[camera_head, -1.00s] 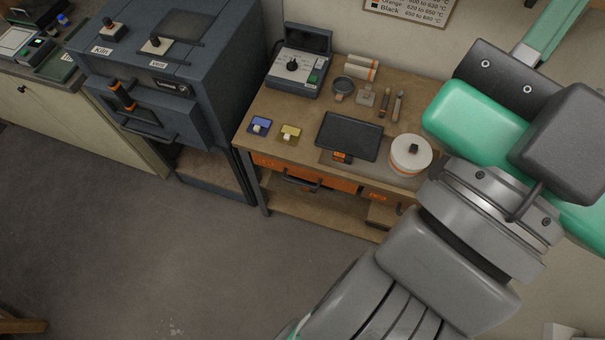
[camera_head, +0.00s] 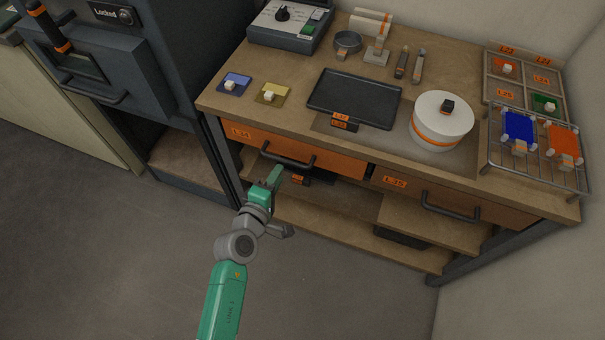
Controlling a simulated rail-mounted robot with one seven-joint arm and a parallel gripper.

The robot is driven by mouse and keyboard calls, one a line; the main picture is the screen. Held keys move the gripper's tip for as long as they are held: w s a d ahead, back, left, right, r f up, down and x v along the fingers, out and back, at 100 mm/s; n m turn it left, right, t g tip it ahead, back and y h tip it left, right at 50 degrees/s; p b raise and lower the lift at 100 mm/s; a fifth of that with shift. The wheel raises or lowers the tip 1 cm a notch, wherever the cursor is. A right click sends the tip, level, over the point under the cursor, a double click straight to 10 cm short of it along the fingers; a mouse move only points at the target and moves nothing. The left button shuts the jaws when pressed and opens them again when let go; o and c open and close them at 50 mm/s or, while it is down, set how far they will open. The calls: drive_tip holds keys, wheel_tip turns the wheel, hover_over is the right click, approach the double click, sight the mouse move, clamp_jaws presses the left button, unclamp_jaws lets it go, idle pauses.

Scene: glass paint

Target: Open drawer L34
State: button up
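Drawer L34 (camera_head: 338,161) has an orange front under the left part of the workbench top. Its label (camera_head: 241,133) is at the front's left end. Its dark bar handle (camera_head: 287,161) is on the front. The drawer looks closed. My gripper (camera_head: 274,176) is just in front of and below the handle, its green finger pointing up toward it. I cannot tell whether it touches the handle, and the gap between the fingers is not clear from this angle.
Drawer L35 (camera_head: 500,211) with its own handle is to the right. A lower shelf (camera_head: 350,231) runs beneath. The dark kiln (camera_head: 175,50) stands close on the left. A tray (camera_head: 385,97), a white pot (camera_head: 441,120) and a wire rack (camera_head: 490,150) are on the bench top. The floor in front is clear.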

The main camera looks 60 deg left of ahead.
sight(286, 160)
drive_tip(key=x, duration=0.2)
drive_tip(key=b+x, duration=0.1)
drive_tip(key=x, duration=0.2)
drive_tip(key=f+b+x, duration=0.1)
drive_tip(key=x, duration=0.1)
drive_tip(key=shift+a, duration=0.3)
clamp_jaws()
